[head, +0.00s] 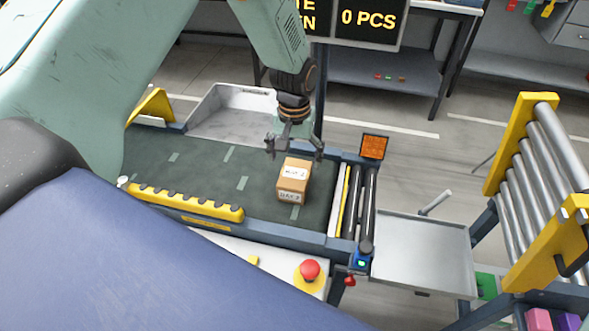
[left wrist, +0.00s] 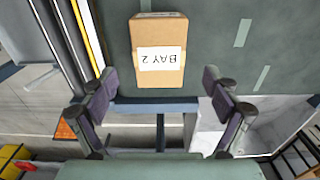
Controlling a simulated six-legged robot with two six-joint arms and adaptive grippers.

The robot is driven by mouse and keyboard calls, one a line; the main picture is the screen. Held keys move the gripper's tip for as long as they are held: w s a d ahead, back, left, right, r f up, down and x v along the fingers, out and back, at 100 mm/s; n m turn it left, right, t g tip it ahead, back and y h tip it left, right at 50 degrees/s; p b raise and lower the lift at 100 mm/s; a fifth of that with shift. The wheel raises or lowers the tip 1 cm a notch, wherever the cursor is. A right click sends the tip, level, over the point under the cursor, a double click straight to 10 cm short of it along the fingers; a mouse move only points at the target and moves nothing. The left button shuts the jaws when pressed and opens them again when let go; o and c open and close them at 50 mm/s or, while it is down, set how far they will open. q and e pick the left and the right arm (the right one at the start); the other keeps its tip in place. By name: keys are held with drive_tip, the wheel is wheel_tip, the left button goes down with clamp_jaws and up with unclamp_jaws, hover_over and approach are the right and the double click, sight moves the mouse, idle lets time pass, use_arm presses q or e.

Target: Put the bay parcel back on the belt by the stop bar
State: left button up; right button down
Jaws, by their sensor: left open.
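The bay parcel (head: 293,181) is a small brown cardboard box with white labels. It stands on the dark green belt (head: 190,166), close to the yellow stop bar (head: 345,200) at the belt's right end, with a gap between them. In the left wrist view the parcel (left wrist: 158,75) shows a label reading "BAY 2". My left gripper (head: 295,148) is open and empty at the belt's far edge, just behind the parcel and apart from it. In the left wrist view its fingers (left wrist: 163,95) are spread, with the parcel beyond them. My right gripper is not in view.
Rollers (head: 367,205) and a grey metal tray (head: 425,250) lie right of the stop bar. A grey chute (head: 235,115) opens behind the belt. A yellow rail (head: 185,203) runs along the near edge, with a red button (head: 310,270) in front. An orange panel (head: 374,146) stands at the far corner.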

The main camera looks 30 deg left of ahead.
sight(295, 173)
use_arm(q)
wheel_tip(295, 173, up, 6)
drive_tip(key=shift+f, duration=0.1)
idle(1.6)
